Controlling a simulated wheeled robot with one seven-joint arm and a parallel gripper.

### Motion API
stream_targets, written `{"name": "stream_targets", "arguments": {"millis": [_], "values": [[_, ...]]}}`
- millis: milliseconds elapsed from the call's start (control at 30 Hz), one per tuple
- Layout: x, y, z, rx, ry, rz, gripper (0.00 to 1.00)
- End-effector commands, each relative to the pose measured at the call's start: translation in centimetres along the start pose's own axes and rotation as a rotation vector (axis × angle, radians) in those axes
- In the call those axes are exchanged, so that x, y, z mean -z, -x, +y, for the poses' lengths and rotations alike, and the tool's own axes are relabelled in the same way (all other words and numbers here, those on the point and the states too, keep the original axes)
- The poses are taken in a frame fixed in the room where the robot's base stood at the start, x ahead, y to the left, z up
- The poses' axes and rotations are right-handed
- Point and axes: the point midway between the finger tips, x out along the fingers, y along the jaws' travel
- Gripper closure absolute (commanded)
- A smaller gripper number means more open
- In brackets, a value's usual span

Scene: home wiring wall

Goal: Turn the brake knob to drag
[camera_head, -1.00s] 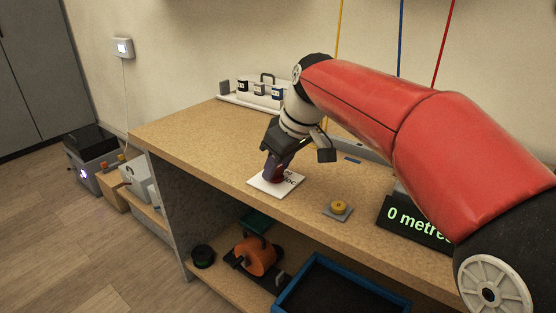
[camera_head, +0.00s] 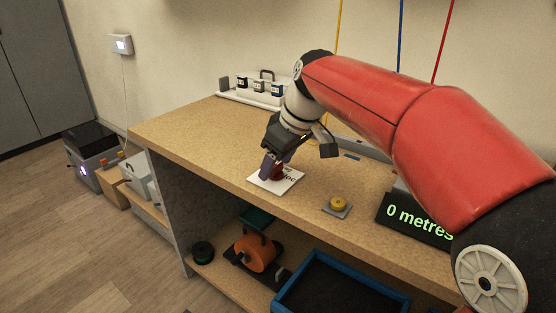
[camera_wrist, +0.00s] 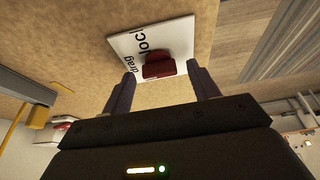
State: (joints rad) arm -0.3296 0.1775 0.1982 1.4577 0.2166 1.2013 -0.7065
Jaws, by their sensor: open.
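The brake knob (camera_wrist: 159,66) is dark red and sits on a white plate (camera_wrist: 178,30) printed with "drag" and a second word partly covered by the knob. In the head view the knob (camera_head: 278,174) and its plate (camera_head: 262,183) are on the bench top near its front edge. My gripper (camera_wrist: 160,72) is open, its two purple fingers on either side of the knob in the wrist view, with gaps visible. In the head view my gripper (camera_head: 277,163) is right over the plate and hides part of the knob. Which word the knob points at is unclear.
A display (camera_head: 415,218) reading "0 metres" stands further right. A white rack of labelled containers (camera_head: 240,97) is at the back.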

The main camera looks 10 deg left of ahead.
Motion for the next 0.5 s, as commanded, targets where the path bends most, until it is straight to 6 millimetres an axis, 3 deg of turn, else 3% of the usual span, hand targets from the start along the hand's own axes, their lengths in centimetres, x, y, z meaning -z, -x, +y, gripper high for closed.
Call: {"name": "stream_targets", "arguments": {"millis": [167, 500], "values": [[0.0, 0.4, 0.0, 0.000, 0.000, 0.000, 0.40], [0.1, 5.7, 0.0, -0.002, -0.001, 0.002, 0.40]]}}
